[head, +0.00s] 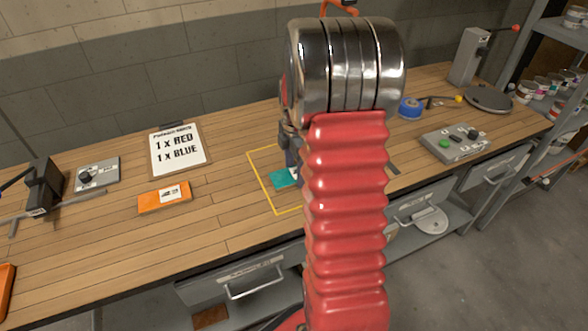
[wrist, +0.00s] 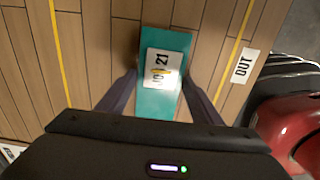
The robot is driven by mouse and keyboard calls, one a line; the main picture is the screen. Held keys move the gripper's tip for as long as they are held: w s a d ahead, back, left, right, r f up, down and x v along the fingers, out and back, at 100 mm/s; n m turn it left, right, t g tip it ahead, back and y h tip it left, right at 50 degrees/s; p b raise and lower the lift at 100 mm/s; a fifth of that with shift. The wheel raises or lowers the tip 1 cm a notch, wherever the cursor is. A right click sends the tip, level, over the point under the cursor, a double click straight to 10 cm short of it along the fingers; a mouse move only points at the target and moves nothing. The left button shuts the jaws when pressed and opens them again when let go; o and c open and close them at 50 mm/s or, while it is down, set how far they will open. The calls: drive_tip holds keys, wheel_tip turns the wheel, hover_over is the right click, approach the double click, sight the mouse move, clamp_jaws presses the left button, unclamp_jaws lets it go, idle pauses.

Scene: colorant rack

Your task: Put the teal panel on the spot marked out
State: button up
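The teal panel (head: 285,178) shows at the left of my arm in the head view, partly hidden by it. In the wrist view the panel (wrist: 178,45) bears a white label and lies between two yellow lines. A yellow outline (head: 262,183) on the bench surrounds it; beside its line in the wrist view is a white label reading OUT (wrist: 243,66). My gripper (wrist: 162,80) has a finger against each long side of the panel, with no clear gap. The panel is on or very close to the wood; I cannot tell which.
An orange panel (head: 165,198) and a clipboard (head: 178,150) reading 1 x RED, 1 x BLUE lie left of the outline. My red arm hides the outline's right part.

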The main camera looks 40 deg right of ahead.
drive_tip(key=o, duration=0.3)
wheel_tip(320, 180, up, 12)
idle(0.8)
drive_tip(key=shift+r, duration=0.1)
drive_tip(key=s+a+r+m+t, duration=0.1)
drive_tip(key=s+a+r+m, duration=0.25)
drive_tip(key=a, duration=0.55)
drive_tip(key=s+a+r+m+t, duration=0.2)
drive_tip(key=a+r+m, duration=0.2)
drive_tip(key=a, duration=0.4)
drive_tip(key=s+a+m+t, duration=0.2)
drive_tip(key=s+a+m, duration=0.5)
drive_tip(key=s+a, duration=0.3)
drive_tip(key=shift+s+a+f+t, duration=0.3)
drive_tip(key=shift+s+a+f, duration=0.15)
drive_tip(key=shift+a, duration=0.45)
